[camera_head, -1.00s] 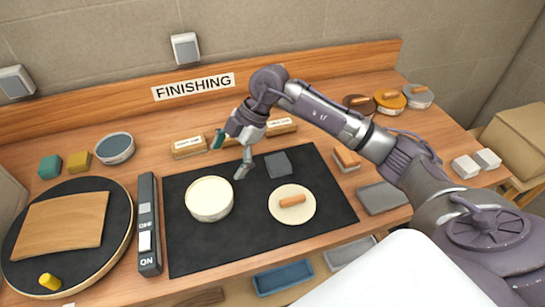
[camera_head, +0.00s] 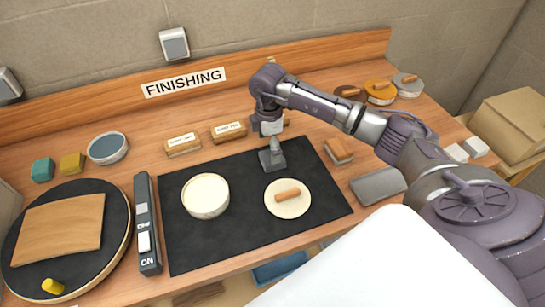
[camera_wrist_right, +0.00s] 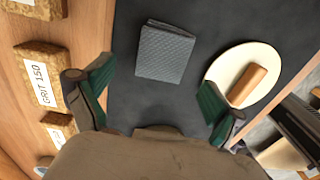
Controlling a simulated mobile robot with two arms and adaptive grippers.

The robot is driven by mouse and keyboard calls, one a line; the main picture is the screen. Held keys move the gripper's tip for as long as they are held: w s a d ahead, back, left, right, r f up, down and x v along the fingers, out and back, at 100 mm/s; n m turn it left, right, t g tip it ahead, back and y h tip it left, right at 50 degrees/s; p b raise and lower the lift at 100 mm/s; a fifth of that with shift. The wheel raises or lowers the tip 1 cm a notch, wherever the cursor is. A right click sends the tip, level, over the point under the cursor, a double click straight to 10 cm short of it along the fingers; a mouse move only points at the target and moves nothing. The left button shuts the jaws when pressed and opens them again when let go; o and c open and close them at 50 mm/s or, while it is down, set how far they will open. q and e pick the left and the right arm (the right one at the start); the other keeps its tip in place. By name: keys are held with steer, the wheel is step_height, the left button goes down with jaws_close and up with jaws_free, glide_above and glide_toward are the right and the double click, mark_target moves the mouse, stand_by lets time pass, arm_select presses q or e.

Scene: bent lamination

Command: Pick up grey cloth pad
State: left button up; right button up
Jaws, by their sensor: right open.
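The grey cloth pad (camera_head: 273,163) lies on the black mat (camera_head: 236,240), near its back edge. My right gripper (camera_head: 271,144) points down over the pad and hides part of it in the head view. In the right wrist view the flat, textured pad (camera_wrist_right: 166,53) lies ahead of my right gripper (camera_wrist_right: 157,88), whose green-padded fingers are spread wide. Nothing is between the fingers, and the pad is clear of both. My left gripper is not in view.
A cream lid with a wooden handle (camera_head: 288,199) and a round white tub (camera_head: 205,197) stand on the mat near the pad. Sanding blocks (camera_head: 229,131) sit behind the mat. A switch box (camera_head: 147,225) stands at its left. The mat's front is clear.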

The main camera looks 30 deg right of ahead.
step_height(320, 180, down, 4)
steer(key=shift+s+r+p, duration=0.15)
steer(key=shift+p, duration=0.75)
steer(key=shift+f, duration=0.5)
steer(key=c, duration=1.1)
